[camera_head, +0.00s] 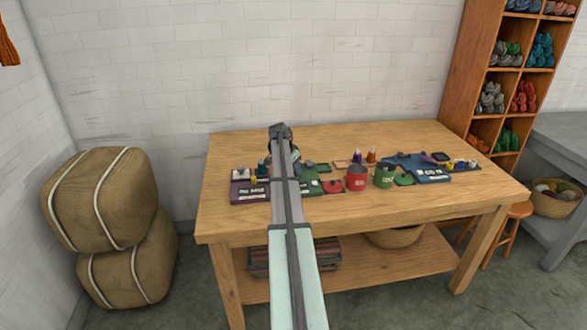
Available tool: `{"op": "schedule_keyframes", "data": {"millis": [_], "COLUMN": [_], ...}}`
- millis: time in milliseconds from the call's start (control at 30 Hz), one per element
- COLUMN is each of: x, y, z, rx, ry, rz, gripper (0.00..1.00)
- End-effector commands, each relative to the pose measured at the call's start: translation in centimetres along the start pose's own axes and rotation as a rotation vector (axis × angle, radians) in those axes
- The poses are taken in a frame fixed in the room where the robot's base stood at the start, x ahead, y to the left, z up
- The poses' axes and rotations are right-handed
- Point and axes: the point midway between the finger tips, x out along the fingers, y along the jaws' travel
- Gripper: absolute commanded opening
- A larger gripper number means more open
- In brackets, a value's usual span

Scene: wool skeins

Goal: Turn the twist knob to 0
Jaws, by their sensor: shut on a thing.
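My arm reaches from the bottom of the view to the left half of the wooden table (390,217). My gripper (270,160) is low over the devices there, mostly hidden behind my own arm. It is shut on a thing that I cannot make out. A dark purple box (248,190) with a pale label lies left of the arm. A green panel (314,187) with a small grey knob-like piece (309,165) lies just right of it. I cannot tell which piece is the twist knob, or read a dial or a 0.
A red pot (355,178), a green pot (384,176) and a blue panel (432,177) stand to the right. Thread cones (371,156) stand behind the pots. The table's front strip is clear. Wrapped bales (100,200) stand at left, a yarn shelf (483,75) at right.

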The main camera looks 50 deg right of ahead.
Motion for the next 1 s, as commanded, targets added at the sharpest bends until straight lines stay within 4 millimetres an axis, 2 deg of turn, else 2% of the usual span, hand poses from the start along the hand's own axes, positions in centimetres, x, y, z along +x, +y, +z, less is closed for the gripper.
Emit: {"op": "schedule_keyframes", "data": {"millis": [33,133,467,667,1000], "x": [-0.01,-0.01,-0.02,-0.04,0.00], "y": [0.00,0.00,0.09,0.21,0.41], "z": [0.00,0.00,0.04,0.07,-0.05], "rx": [0.000,0.000,-0.049,-0.162,-0.450], "ry": [0.000,0.000,0.000,0.000,0.001], "rz": [0.000,0.000,-0.021,-0.068,-0.188], "gripper": [0.23,0.14,0.14,0.14,0.14]}}
